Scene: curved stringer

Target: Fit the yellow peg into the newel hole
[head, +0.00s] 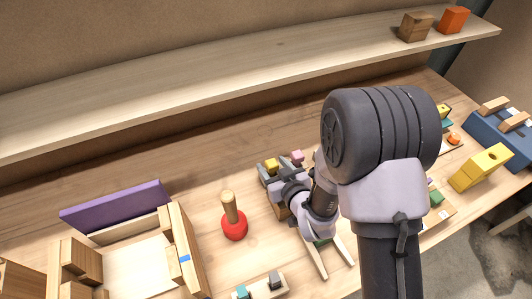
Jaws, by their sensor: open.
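A small yellow piece (271,165) sits with a pink piece (297,157) on a grey part just behind my wrist. I cannot tell if it is the yellow peg. A larger yellow block (478,168) with a dark round hole in its top stands at the right. I cannot identify the newel hole for certain; my arm covers part of the bench.
A red-based piece with an upright wooden handle (233,220) stands left of my wrist. A wooden box (188,250) and a purple panel (117,205) are farther left. A blue block holder (497,140) is at the right. A long shelf (220,75) runs behind.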

